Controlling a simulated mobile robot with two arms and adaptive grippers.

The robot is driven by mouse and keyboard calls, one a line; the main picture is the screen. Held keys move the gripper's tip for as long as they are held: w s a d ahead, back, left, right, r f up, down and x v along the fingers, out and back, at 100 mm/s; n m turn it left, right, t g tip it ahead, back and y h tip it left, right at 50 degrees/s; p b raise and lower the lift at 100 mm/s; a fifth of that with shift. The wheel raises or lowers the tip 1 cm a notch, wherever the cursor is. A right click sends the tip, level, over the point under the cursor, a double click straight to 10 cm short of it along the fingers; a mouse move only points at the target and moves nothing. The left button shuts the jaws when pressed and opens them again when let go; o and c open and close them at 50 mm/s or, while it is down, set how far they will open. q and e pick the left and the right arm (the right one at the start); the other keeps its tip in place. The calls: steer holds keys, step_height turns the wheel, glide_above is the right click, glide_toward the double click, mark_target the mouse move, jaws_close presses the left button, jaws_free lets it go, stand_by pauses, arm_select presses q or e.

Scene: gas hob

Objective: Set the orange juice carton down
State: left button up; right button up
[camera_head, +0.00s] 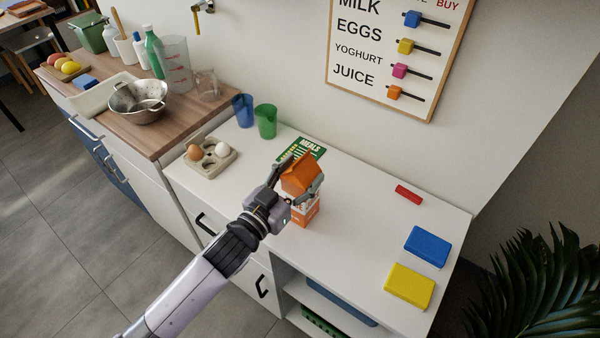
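The orange juice carton (300,175) has an orange gabled top and a white band lower down. It is upright over the white counter (350,210), near the middle of the view. My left gripper (297,183) is at the carton, with one finger along its far left side and the other across its front right. The fingers appear closed around the carton's upper body. The carton's base looks at or very near the counter top; I cannot tell whether it touches. My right gripper is not in view.
A green "MEALS" booklet (308,147) lies behind the carton. An egg tray (208,158) and blue (243,110) and green (265,121) cups are to the left. A red block (408,194), blue box (427,246) and yellow box (409,285) lie right. The counter between is clear.

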arm_select(q)
steer(key=o, duration=0.4)
steer(key=shift+r, duration=0.15)
steer(key=b+v, duration=0.1)
steer(key=v, duration=1.1)
steer(key=shift+b, duration=0.3)
